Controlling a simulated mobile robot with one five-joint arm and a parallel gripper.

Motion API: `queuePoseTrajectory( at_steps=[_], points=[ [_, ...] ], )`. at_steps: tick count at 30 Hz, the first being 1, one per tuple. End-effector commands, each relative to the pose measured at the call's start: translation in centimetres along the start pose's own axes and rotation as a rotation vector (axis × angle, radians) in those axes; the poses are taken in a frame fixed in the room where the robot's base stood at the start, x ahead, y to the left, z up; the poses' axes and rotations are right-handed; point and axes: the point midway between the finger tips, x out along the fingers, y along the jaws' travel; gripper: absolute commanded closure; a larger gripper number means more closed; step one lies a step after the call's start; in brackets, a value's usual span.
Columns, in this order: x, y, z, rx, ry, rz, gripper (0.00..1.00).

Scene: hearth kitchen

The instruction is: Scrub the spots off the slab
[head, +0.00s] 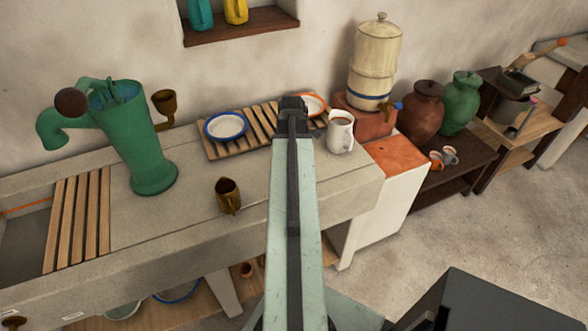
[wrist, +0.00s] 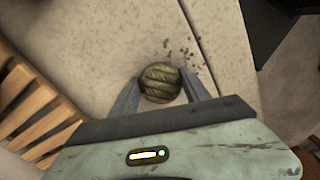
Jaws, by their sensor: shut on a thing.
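The slab is the pale stone counter, seen in the head view (head: 180,205) and in the wrist view (wrist: 105,40). In the wrist view my gripper (wrist: 162,86) is shut on a round, olive-brown woven scrubber (wrist: 160,78), one finger on each side. Dark spots (wrist: 185,52) lie scattered on the slab just beyond and to the right of the scrubber, close to a seam. I cannot tell whether the scrubber touches the stone. In the head view my arm hides the scrubber and the spots.
A slatted wooden rack (head: 255,122) holds a blue-rimmed plate (head: 226,126) and an orange-rimmed plate (head: 313,104). A white mug (head: 340,132) stands right of my arm. A brown pot (head: 228,194) stands left of it. A green pump (head: 140,140) stands farther left.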

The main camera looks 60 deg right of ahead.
Motion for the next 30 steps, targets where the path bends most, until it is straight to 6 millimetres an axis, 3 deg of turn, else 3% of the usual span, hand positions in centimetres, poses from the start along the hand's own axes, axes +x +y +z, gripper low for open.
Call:
queuePoseTrajectory(
  at_steps=[4, 11, 21, 30],
  points=[
    [-0.1, 1.5, -0.5, -0.002, 0.000, 0.000, 0.78],
    [-0.1, 1.8, -0.6, -0.001, 0.000, 0.000, 0.78],
    [0.2, 4.8, -1.5, 0.000, 0.000, 0.000, 0.78],
    [0.2, 5.5, -1.8, -0.001, 0.001, 0.002, 0.78]
  ],
)
